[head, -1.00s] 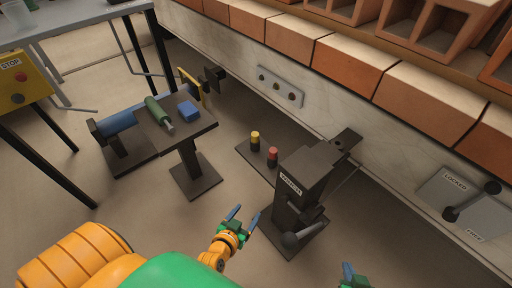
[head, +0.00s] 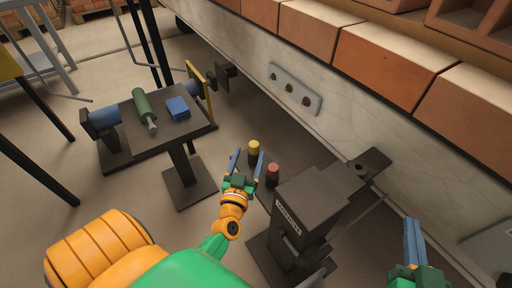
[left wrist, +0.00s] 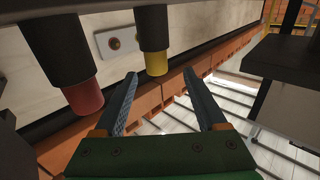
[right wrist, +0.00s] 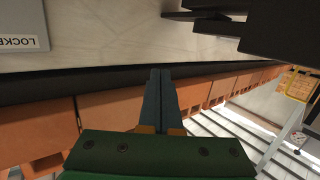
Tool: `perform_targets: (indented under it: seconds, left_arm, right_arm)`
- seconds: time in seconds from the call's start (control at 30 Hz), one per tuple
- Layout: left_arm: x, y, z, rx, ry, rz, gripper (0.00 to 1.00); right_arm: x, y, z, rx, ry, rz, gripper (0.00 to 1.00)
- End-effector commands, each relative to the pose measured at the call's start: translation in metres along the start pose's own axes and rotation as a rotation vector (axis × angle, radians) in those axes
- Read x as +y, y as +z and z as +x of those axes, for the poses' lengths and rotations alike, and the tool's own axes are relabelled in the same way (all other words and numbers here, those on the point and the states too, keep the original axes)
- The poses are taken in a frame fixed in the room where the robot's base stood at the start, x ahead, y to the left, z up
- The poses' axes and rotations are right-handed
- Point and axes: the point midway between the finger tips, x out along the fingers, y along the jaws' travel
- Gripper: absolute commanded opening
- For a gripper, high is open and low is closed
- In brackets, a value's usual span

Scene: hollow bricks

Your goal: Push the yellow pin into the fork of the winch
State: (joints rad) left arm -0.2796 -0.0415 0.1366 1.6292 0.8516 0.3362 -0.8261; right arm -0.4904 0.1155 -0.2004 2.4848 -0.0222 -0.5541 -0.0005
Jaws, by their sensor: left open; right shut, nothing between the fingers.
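The yellow pin (head: 254,147) stands upright on a dark floor plate, with a dark lower part. It also shows in the left wrist view (left wrist: 156,62). My left gripper (head: 248,157) is open, its fingertips close to the yellow pin, which appears between them in the left wrist view; contact cannot be told. The winch (head: 310,205) is a dark upright machine with a small label, right of the pins. A dark arm with a hole (head: 365,168) juts from its top; whether this is the fork is unclear. My right gripper (head: 412,225) is shut and empty, right of the winch.
A red pin (head: 272,172) stands beside the yellow one, near my left gripper; it also shows in the left wrist view (left wrist: 84,98). A dark stand (head: 150,140) holds a green-handled tool (head: 144,105) and a blue block (head: 178,107). A wall plate (head: 295,90) is behind.

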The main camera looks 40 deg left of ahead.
Motion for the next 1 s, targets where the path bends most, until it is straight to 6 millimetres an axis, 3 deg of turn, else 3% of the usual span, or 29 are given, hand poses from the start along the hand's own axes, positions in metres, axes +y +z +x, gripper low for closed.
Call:
perform_targets:
  seconds: [0.23,0.5,0.63,0.87,1.0]
  left_arm:
    - [0.003,0.004,0.02,0.001,0.0,-0.002,0.74]
    - [0.004,0.004,0.044,-0.001,0.0,-0.001,0.74]
    - [0.004,0.003,0.05,-0.002,0.0,-0.001,0.74]
    - [0.004,0.003,0.051,-0.003,0.0,0.0,0.74]
    - [0.004,0.003,0.051,-0.003,0.0,0.0,0.39]
  right_arm:
    - [-0.006,-0.054,-0.005,0.298,-0.015,-0.006,0.0]
    - [-0.013,-0.108,-0.03,0.611,-0.033,-0.007,0.0]
    - [-0.014,-0.119,-0.038,0.68,-0.036,-0.007,0.0]
    - [-0.014,-0.122,-0.039,0.69,-0.037,-0.007,0.0]
    - [-0.014,-0.121,-0.039,0.689,-0.037,-0.007,0.0]
